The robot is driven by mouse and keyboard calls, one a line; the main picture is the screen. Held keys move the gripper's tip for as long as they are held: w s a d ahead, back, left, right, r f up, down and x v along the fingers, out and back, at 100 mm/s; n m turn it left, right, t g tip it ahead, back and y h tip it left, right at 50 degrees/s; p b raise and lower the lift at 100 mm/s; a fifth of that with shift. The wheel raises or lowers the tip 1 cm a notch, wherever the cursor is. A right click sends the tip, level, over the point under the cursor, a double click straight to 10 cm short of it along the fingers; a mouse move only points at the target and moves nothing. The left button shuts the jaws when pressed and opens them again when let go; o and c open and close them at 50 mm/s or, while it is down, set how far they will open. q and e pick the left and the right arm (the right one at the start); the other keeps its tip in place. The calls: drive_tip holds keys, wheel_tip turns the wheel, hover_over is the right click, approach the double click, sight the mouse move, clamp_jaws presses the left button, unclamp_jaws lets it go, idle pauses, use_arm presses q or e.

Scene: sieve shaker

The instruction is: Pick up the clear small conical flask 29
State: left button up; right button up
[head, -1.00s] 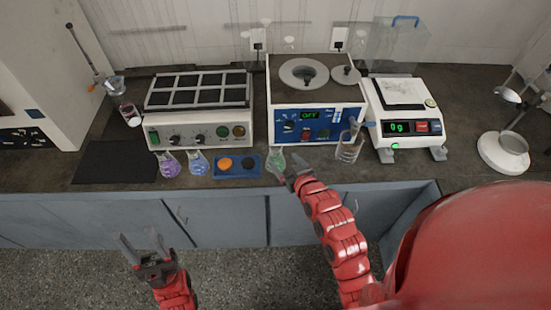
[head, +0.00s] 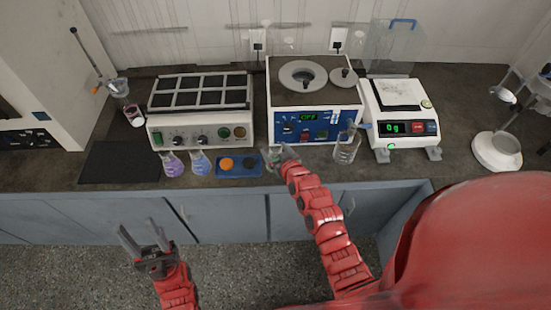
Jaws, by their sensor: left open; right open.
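A small clear conical flask (head: 271,160) with a faint greenish tint stands near the front edge of the bench, right of the blue tray. I cannot read a number on it. My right gripper (head: 279,153) is at this flask and hides part of it. Its jaws are open, but I cannot tell whether the flask is between them or if they touch it. My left gripper (head: 137,228) is open and empty, in front of the bench and below its top, far from the flask.
A purple flask (head: 173,167) and a blue flask (head: 200,164) stand left of the blue tray (head: 239,172). A larger glass vessel (head: 347,151) stands right of my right gripper. Behind are a shaker unit (head: 315,127) and a balance (head: 396,112).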

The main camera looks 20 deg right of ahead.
clamp_jaws()
idle(0.4)
idle(1.0)
